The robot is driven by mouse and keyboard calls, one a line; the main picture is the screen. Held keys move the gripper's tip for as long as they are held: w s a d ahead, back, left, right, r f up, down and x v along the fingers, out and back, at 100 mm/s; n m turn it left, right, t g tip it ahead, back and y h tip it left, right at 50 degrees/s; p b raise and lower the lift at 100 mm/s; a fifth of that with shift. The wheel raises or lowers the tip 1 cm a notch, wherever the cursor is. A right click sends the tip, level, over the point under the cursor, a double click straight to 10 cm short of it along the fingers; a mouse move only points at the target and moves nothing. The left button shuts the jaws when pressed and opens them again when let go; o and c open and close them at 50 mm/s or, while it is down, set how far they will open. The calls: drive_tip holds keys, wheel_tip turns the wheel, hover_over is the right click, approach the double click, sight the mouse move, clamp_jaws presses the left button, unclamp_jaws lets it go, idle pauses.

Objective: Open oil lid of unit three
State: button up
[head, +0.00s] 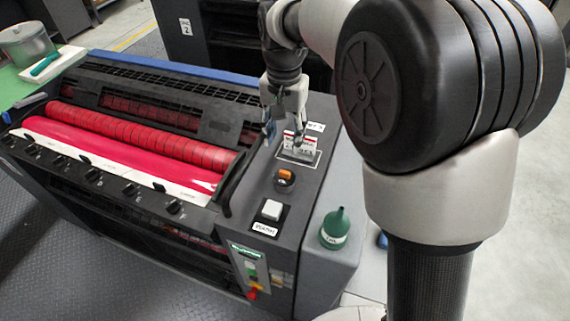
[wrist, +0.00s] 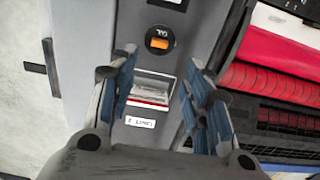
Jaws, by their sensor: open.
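The oil lid (head: 285,175) is an orange piece in a dark round ring on the dark right-hand top of the press unit. It also shows in the wrist view (wrist: 159,43), near the top, with small lettering on the ring, and it looks seated. My gripper (head: 285,130) points down over the top, behind the lid. In the wrist view my gripper (wrist: 157,88) is open and empty, its blue-padded fingers on either side of a framed white-and-red piece (wrist: 150,95). This piece (head: 299,143) stands just behind the lid. A white label (wrist: 140,122) is hard to read.
A white square switch (head: 271,210) sits in front of the lid. A green oil bottle (head: 336,228) stands on the grey side ledge. Red rollers (head: 140,133) lie to the left. Another unit with a "2" label (head: 185,26) stands behind.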

sight(285, 171)
wheel_tip(285, 171, down, 13)
drive_tip(key=b, duration=0.2)
drive_tip(key=shift+w+r+b, duration=0.1)
drive_tip(key=shift+r+b, duration=0.05)
drive_tip(key=shift+b, duration=0.25)
drive_tip(key=shift+c, duration=0.5)
drive_tip(key=c, duration=1)
